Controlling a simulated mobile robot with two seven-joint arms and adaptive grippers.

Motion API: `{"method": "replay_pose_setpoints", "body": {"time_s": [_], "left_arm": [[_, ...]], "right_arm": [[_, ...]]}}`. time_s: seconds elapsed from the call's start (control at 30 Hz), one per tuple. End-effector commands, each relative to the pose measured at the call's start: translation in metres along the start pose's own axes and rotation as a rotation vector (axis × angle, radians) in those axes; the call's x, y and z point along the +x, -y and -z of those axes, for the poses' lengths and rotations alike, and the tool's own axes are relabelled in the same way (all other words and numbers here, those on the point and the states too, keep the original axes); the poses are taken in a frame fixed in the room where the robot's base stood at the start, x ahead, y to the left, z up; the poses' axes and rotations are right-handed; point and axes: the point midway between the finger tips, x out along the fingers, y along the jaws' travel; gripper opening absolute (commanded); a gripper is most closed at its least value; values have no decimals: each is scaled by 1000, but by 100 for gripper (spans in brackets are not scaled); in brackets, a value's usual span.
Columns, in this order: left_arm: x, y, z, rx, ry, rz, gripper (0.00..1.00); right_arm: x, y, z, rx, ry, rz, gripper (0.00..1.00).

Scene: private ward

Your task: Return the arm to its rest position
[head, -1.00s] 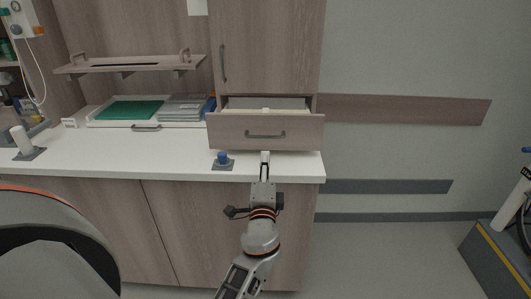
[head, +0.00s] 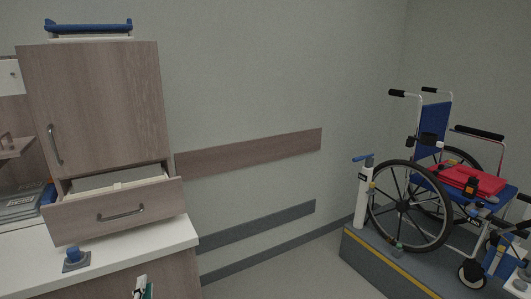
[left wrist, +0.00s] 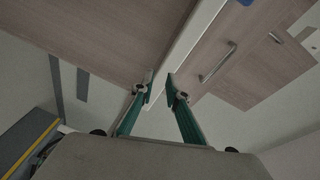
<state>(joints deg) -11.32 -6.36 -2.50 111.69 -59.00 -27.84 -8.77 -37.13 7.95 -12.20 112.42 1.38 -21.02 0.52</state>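My left gripper (head: 143,288) shows at the bottom edge of the head view, in front of the cabinet below the counter (head: 150,246). Most of its arm is out of the picture. In the left wrist view its two green-sided fingers (left wrist: 158,88) stand apart with nothing between them; the pale counter edge passes behind. The fingers look clear of the cabinet.
A wooden drawer (head: 118,213) stands partly open above the counter. A blue-topped object (head: 76,257) stands on the counter before it. A wheelchair (head: 440,190) with a red item on its seat stands on a grey platform (head: 385,268) at right. Floor between is clear.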

Motion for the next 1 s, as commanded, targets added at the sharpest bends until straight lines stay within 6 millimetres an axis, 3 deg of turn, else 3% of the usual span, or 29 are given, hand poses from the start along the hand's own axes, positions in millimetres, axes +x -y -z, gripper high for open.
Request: {"method": "replay_pose_setpoints", "body": {"time_s": [0.03,0.2,0.3,0.4,0.5,0.63,1.0], "left_arm": [[-17,-33,-5,-67,-27,-79,15],[-84,-126,-11,-358,-77,-351,15],[-131,-171,-15,-530,-70,-508,15],[-176,-204,-19,-680,-43,-639,15],[-210,-224,-22,-794,-10,-734,15],[-235,-236,-23,-877,20,-799,15],[-240,-238,-23,-899,28,-813,15]], "right_arm": [[0,0,0,0,0,0,40],[0,0,0,0,0,0,40],[0,0,0,0,0,0,40],[0,0,0,0,1,0,40],[0,0,0,0,1,0,40],[0,0,0,0,1,0,40],[0,0,-1,-1,2,0,40]]}}
